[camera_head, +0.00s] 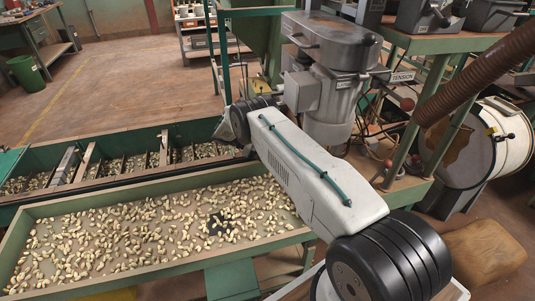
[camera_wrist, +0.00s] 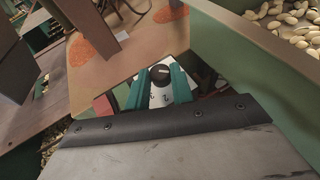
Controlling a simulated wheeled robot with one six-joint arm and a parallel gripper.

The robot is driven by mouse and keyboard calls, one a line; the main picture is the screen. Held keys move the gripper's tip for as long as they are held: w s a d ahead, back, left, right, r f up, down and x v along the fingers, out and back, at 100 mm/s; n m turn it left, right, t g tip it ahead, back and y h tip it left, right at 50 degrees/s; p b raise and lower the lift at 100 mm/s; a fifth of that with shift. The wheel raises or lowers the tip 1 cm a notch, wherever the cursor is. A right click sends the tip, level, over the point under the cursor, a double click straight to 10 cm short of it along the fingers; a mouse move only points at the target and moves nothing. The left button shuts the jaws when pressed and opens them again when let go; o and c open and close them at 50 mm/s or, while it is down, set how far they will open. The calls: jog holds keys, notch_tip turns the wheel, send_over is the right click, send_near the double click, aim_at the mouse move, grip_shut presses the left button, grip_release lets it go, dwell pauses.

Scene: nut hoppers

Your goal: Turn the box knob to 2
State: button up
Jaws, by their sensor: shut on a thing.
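In the wrist view, a round black box knob (camera_wrist: 160,73) with a light pointer mark sits on a white dial plate (camera_wrist: 160,96). Small dark marks show on the plate, one of which looks like a 2. My gripper (camera_wrist: 160,76) has two green fingers, one on each side of the knob, and is shut on it. In the head view my white arm reaches away from the camera, and it hides the knob and the gripper's fingertips.
A green-edged tray (camera_head: 130,235) of nuts lies at the front left, with a divided trough (camera_head: 115,165) behind it. A grey motor unit (camera_head: 335,75) stands close beside my arm. A brown hose (camera_head: 475,75) and a drum (camera_head: 470,150) are at the right.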

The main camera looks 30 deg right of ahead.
jog(key=shift+w+d+m+g+y, duration=0.15)
jog(key=shift+m+g+y, duration=0.85)
jog(key=shift+m, duration=0.2)
jog(key=o, duration=1)
